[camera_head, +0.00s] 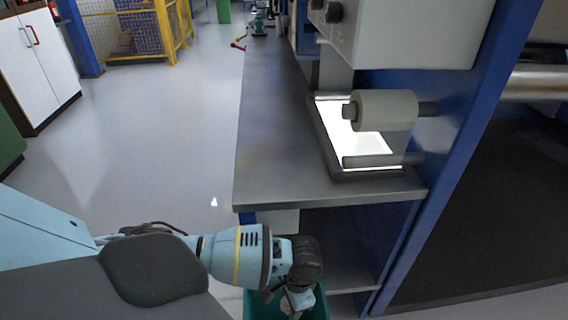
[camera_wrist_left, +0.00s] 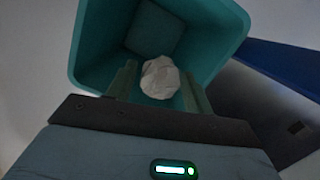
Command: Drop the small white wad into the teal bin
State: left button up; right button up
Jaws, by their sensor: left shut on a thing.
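The small white wad (camera_wrist_left: 160,78) is a crumpled pale lump between the two fingers of my left gripper (camera_wrist_left: 158,72) in the left wrist view. The gripper is shut on it. Behind the wad the teal bin (camera_wrist_left: 228,40) shows its open mouth, inner walls and floor, so the wad is held over the opening. In the head view my left gripper (camera_head: 298,300) points down at the bottom edge, above the teal bin (camera_head: 259,306), which is mostly hidden by the arm and cut off by the frame. My right gripper is not in view.
A grey metal bench (camera_head: 275,150) stands just beyond the bin, with a lit panel (camera_head: 368,150) and a film roller (camera_head: 386,110) on it. A blue post (camera_head: 440,140) rises at right. Open floor (camera_head: 150,130) lies at left, with a tiny white spot (camera_head: 214,202) on it.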

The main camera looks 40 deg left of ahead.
pick_arm(q)
jog(key=o, duration=1)
jog(key=shift+c, duration=0.2)
jog(key=shift+o, duration=0.3)
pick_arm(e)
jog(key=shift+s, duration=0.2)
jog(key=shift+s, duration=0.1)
pick_arm(q)
jog(key=shift+r, duration=0.15)
jog(key=r, duration=0.2)
jog(key=r+p, duration=0.1)
jog(key=r, duration=0.1)
jog(key=w+r, duration=0.1)
jog(key=r, duration=0.1)
jog(key=shift+d+r+p, duration=0.2)
jog(key=shift+r+p, duration=0.1)
jog(key=shift+r, duration=0.45)
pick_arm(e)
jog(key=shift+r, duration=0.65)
